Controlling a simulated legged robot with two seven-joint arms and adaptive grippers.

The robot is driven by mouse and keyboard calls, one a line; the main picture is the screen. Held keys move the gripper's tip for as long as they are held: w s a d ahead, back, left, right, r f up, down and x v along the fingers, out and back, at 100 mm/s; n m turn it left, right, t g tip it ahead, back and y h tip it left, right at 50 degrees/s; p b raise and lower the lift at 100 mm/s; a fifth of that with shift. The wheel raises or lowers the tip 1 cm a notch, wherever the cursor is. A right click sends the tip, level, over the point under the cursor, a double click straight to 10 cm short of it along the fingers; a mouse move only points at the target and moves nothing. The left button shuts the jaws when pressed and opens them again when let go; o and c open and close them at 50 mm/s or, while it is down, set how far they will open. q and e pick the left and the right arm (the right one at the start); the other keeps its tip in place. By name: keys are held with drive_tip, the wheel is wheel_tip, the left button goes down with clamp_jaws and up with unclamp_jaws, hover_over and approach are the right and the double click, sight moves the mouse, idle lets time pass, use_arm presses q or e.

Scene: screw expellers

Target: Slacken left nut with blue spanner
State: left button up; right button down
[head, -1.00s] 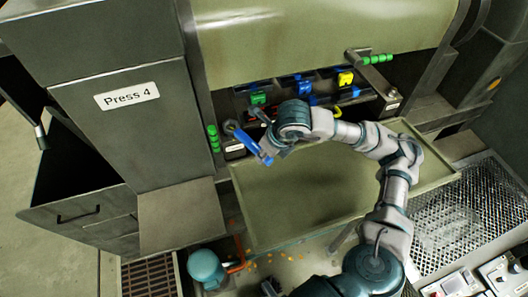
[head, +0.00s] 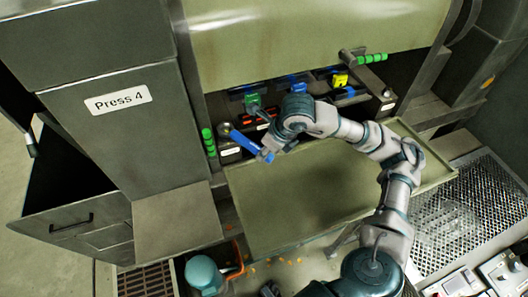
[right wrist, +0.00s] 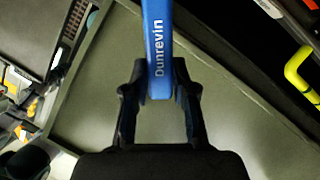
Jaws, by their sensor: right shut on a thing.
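The blue spanner (head: 246,142) slants down to the right in the head view, in front of the press. Its upper-left end is at a round grey metal nut (head: 224,129) at the left of the machine's front; whether its jaw sits around the nut is too small to tell. My right gripper (head: 271,150) is at the spanner's lower-right end. In the right wrist view, its two fingers (right wrist: 159,82) are shut on both sides of the blue handle (right wrist: 159,45), marked "Dunrevin". The nut is not distinguishable there. My left gripper is not in view.
An empty olive tray (head: 300,235) lies below the work area. Green knobs (head: 208,142) stand just left of the nut. Green (head: 253,103), blue (head: 298,87) and yellow (head: 340,79) holders line the back. The grey press cabinet (head: 120,150) is on the left.

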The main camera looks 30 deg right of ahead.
drive_tip(key=shift+w+d+n+b, duration=0.3)
drive_tip(key=shift+d+n, duration=0.1)
drive_tip(key=shift+d, duration=0.1)
drive_tip(key=shift+w+d+n+y, duration=0.15)
drive_tip(key=shift+d+n+y, duration=0.15)
drive_tip(key=shift+d+n, duration=0.1)
drive_tip(key=shift+w+d+n+g, duration=0.3)
drive_tip(key=shift+w+d+n, duration=0.25)
drive_tip(key=shift+d+n, duration=0.3)
